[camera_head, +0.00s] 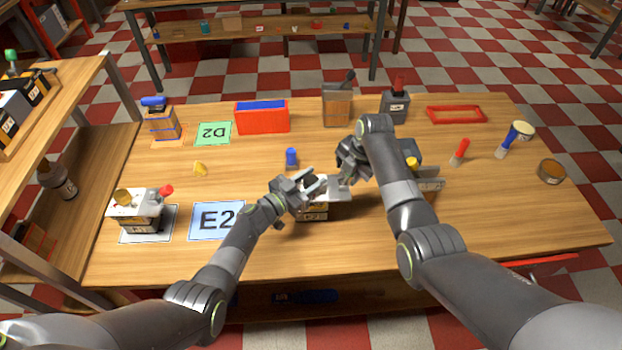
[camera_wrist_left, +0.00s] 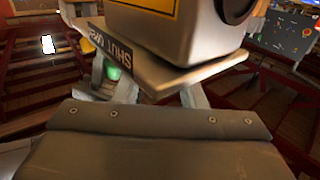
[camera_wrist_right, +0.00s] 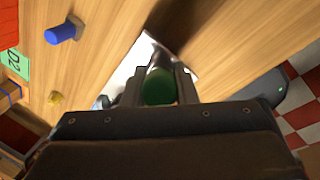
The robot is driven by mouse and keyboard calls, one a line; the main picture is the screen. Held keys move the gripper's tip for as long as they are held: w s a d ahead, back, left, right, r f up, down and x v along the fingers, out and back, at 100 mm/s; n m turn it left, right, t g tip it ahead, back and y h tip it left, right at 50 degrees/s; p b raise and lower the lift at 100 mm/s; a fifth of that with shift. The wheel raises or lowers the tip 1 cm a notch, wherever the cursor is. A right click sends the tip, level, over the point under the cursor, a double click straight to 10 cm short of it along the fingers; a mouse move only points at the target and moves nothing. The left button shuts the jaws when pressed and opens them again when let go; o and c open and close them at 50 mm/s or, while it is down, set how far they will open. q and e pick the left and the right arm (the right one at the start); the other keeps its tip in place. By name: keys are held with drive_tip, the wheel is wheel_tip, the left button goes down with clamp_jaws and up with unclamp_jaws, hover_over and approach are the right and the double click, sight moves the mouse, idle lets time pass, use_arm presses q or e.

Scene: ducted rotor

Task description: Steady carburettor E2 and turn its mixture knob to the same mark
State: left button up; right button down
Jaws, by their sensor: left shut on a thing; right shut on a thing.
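A pale, boxy carburettor (camera_head: 313,214) with a dark label stands at the middle of the table, right of the E2 card (camera_head: 217,219). My left gripper (camera_head: 306,190) is shut at its left side; its body (camera_wrist_left: 165,30) with dark lettering fills the top of the left wrist view. My right gripper (camera_head: 346,178) comes from above and behind. In the right wrist view it is shut on a green knob (camera_wrist_right: 160,87). The green also shows small in the left wrist view (camera_wrist_left: 113,72). The knob's mark is hidden in every view.
A second unit with a red knob (camera_head: 138,208) stands on a mat at the left. A blue peg (camera_head: 291,158) stands close behind my left gripper. Bins and containers line the back, including a red box (camera_head: 262,117). The front right of the table is clear.

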use_arm(q)
drive_tip(key=shift+m+g+h, duration=1.1)
drive_tip(key=shift+m+g, duration=0.1)
drive_tip(key=shift+g, duration=0.6)
drive_tip(key=o, duration=1)
drive_tip(key=shift+s+a, duration=0.1)
drive_tip(key=shift+a, duration=0.05)
drive_tip(key=v, duration=1.1)
drive_tip(key=shift+s+a+f, duration=0.15)
drive_tip(key=shift+a+f, duration=0.05)
drive_tip(key=shift+a, duration=0.15)
